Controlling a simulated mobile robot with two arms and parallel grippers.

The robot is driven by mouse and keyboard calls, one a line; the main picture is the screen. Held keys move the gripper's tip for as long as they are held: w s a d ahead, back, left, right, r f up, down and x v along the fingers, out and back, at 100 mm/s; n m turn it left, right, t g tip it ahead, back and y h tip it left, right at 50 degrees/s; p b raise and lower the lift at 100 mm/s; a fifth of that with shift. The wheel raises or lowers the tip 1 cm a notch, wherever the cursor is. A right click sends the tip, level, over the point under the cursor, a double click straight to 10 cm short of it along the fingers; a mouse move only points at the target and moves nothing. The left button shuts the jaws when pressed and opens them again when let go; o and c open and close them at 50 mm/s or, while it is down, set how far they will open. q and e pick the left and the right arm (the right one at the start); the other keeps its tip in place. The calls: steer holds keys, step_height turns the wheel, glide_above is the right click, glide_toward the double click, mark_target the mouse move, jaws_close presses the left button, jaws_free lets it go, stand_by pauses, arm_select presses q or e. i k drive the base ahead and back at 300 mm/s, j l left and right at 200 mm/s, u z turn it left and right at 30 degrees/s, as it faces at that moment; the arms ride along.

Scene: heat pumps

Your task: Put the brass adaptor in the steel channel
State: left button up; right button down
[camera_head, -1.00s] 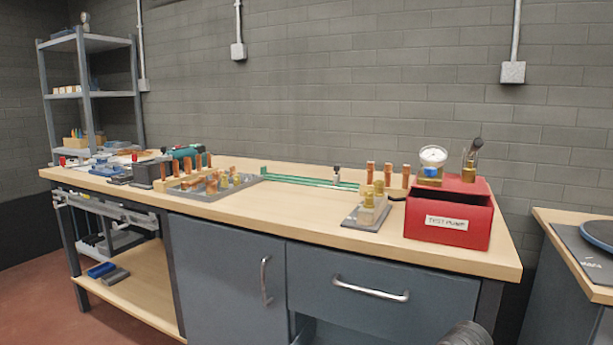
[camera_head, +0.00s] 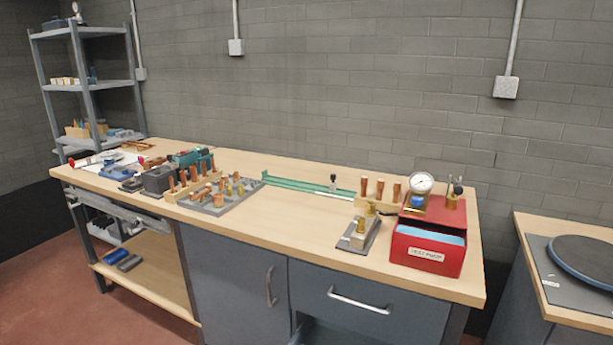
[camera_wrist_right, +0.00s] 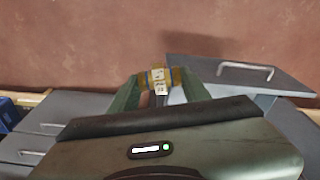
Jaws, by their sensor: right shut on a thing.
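In the right wrist view my right gripper (camera_wrist_right: 160,84) is shut on a small brass-coloured piece (camera_wrist_right: 176,75) with a pale printed label, apparently the brass adaptor. The piece is held out over the red-brown floor, away from the bench top. A grey metal rail (camera_head: 110,208) runs below the front left edge of the bench in the head view; I cannot tell for sure that it is the steel channel. Neither gripper shows in the head view.
The bench (camera_head: 275,225) holds a grey tray (camera_head: 238,198) of copper and brass fittings, a long green strip (camera_head: 305,185), a small plate with brass fittings (camera_head: 358,234) and a red box (camera_head: 428,248) with a gauge. The bench's middle front is clear. Shelves (camera_head: 85,85) stand at left.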

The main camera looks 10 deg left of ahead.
mark_target(306, 184)
steer(key=i+j+u, duration=0.15)
steer(key=i+j, duration=0.45)
steer(key=j, duration=0.15)
steer(key=i+j+u, duration=0.1)
steer(key=i+j, duration=0.5)
steer(key=j, duration=0.1)
